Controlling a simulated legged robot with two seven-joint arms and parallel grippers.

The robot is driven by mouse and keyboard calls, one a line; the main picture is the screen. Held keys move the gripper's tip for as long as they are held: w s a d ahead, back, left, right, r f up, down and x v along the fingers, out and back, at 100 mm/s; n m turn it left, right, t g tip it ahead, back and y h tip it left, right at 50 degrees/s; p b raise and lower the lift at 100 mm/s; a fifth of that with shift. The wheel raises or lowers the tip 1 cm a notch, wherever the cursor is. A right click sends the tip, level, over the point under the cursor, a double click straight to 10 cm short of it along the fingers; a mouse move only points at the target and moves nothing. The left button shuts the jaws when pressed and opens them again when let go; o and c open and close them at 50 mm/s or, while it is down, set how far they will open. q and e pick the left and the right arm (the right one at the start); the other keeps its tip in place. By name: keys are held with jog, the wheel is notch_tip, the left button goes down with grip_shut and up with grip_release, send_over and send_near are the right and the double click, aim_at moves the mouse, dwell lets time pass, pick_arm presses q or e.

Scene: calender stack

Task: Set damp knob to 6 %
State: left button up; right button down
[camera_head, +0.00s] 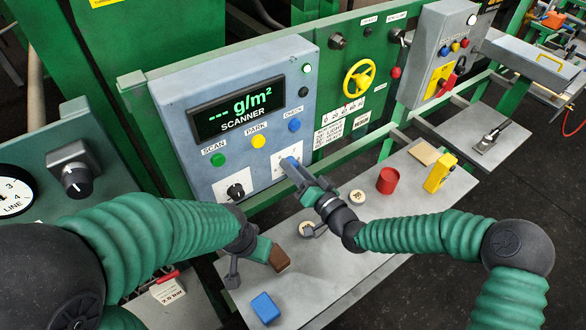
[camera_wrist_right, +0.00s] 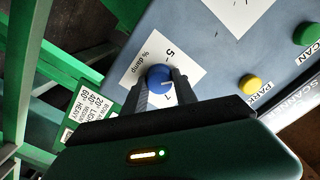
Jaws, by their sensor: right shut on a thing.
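The blue damp knob (camera_wrist_right: 160,78) sits on a white plate marked "% damp" (camera_wrist_right: 150,62), with 5 and 7 readable. A small pale mark shows near the knob's edge toward the 7; its exact setting is too small to read. My right gripper (camera_wrist_right: 160,88) is shut on the knob, one finger on each side. In the head view my right gripper (camera_head: 292,170) reaches the lower right of the scanner panel (camera_head: 180,110) and hides most of the knob. My left gripper (camera_head: 270,254) is low over the bench, beside a brown block (camera_head: 281,261); its jaws are unclear.
The panel has green, yellow and blue buttons and a black knob (camera_head: 235,191). The bench (camera_head: 340,250) holds a blue block (camera_head: 265,307), pale discs, a red cylinder (camera_head: 387,181) and a yellow block (camera_head: 439,172). A yellow handwheel (camera_head: 359,78) is right of the panel.

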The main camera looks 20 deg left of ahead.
jog(key=shift+d+f+m, duration=0.15)
jog(key=shift+f+m, duration=0.1)
jog(key=shift+m, duration=1.05)
jog(key=c, duration=1.3)
grip_release()
jog(key=o, duration=0.3)
jog(key=shift+d+r, duration=0.15)
jog(key=shift+d, duration=0.05)
jog(key=b+v, duration=0.1)
jog(key=v, duration=1.5)
jog(key=shift+s+d, duration=0.2)
jog(key=shift+d, duration=0.15)
